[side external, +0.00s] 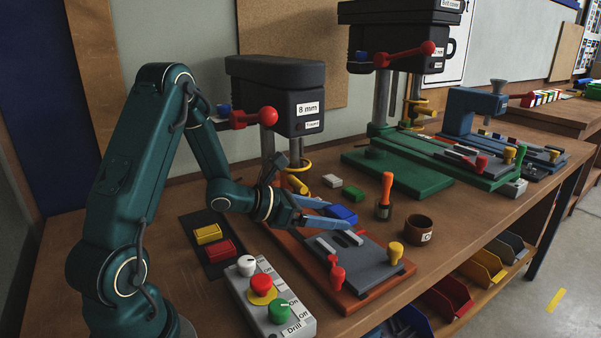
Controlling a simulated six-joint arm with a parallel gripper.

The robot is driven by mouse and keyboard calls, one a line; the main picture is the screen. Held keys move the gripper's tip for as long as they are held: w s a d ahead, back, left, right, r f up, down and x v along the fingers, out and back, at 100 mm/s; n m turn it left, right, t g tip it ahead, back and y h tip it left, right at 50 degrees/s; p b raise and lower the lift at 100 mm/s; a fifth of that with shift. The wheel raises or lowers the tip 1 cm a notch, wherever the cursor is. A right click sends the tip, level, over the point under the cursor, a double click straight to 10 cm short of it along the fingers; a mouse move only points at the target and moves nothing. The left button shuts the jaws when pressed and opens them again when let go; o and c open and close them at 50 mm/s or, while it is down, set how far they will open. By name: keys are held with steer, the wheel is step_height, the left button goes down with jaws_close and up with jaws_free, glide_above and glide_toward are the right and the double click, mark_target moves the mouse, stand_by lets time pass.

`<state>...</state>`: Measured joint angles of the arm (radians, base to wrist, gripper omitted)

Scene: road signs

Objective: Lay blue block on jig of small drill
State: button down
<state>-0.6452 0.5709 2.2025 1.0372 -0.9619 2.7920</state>
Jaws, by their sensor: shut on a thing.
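The small drill (277,97), labelled 8 mm, stands at the back left of the bench. Its jig (371,258) is a grey plate with pale bars on an orange-brown base, with red and yellow knobs. My gripper (345,218) reaches in from the left with its long blue fingers over the back of the jig. It is shut on the blue block (341,213), which sits between the fingers near their tips. I cannot tell whether the block touches the jig.
A control box (270,298) with red and green knobs stands front left, beside a dark mat holding a yellow block (208,234) and a red block (220,249).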

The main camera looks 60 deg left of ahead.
mark_target(325, 242)
steer(key=shift+f, duration=2.2)
jaws_free()
steer(key=shift+s, duration=0.1)
